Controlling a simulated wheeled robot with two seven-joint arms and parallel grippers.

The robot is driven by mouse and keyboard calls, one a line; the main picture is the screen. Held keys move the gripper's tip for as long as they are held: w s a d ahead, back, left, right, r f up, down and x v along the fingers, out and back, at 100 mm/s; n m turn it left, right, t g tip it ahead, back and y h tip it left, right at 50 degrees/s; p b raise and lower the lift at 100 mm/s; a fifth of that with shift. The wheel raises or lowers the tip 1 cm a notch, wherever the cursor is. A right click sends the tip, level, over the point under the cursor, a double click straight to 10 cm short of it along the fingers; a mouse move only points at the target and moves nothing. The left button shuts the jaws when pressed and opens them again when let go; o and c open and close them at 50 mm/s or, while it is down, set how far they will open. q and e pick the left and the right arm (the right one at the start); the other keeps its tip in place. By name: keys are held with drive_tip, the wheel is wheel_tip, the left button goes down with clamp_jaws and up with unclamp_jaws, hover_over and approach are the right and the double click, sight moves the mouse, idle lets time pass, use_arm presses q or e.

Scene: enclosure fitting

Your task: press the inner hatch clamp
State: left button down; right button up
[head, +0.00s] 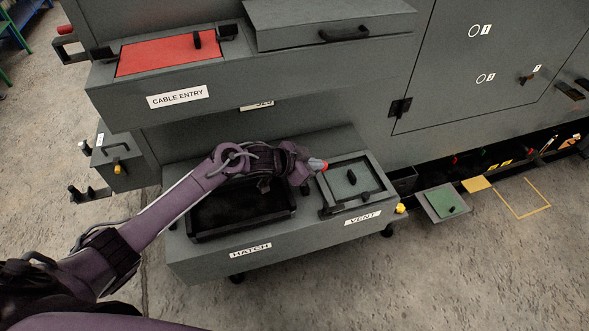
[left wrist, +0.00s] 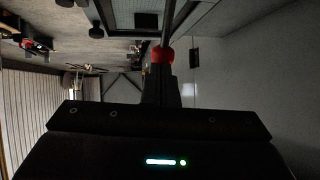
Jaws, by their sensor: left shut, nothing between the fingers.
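The hatch bay, labelled HATCH (head: 250,250), is a dark rectangular recess with a black frame (head: 243,229) in the low grey bench. A small black fitting (head: 305,188) sits between this bay and the vent panel; I cannot tell whether it is the inner hatch clamp. My arm crosses over the back of the bay and hides part of it. My left gripper (head: 321,165) is shut and empty, its red tip above the left back corner of the vent panel (head: 362,195). In the left wrist view the closed red fingertips (left wrist: 163,55) show beside a dark bar; contact is unclear.
The vent panel has a black handle and a VENT label. A CABLE ENTRY shelf (head: 110,97) with a red panel (head: 155,55) overhangs behind my arm. A yellow knob (head: 401,208) is at the bench's right end. A green plate (head: 445,201) lies to the right. The front floor is clear.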

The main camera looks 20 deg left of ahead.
use_arm(q)
drive_tip(key=shift+w+d+f+g+y+p, duration=0.3)
drive_tip(key=shift+w+d+g+y, duration=0.1)
drive_tip(key=shift+w+d+y, duration=0.15)
drive_tip(key=shift+w+d+f+g+y+p, duration=0.15)
drive_tip(key=shift+w+d+g+y+p, duration=0.2)
drive_tip(key=shift+d+y, duration=0.3)
drive_tip(key=shift+w+d+f, duration=0.15)
drive_tip(key=shift+f, duration=0.25)
drive_tip(key=shift+w+d+f, duration=0.2)
drive_tip(key=shift+d+f, duration=0.15)
drive_tip(key=shift+f, duration=0.1)
drive_tip(key=shift+b+x, duration=0.7)
drive_tip(key=shift+x, duration=0.15)
drive_tip(key=shift+s+d, duration=0.1)
drive_tip(key=shift+s, duration=0.05)
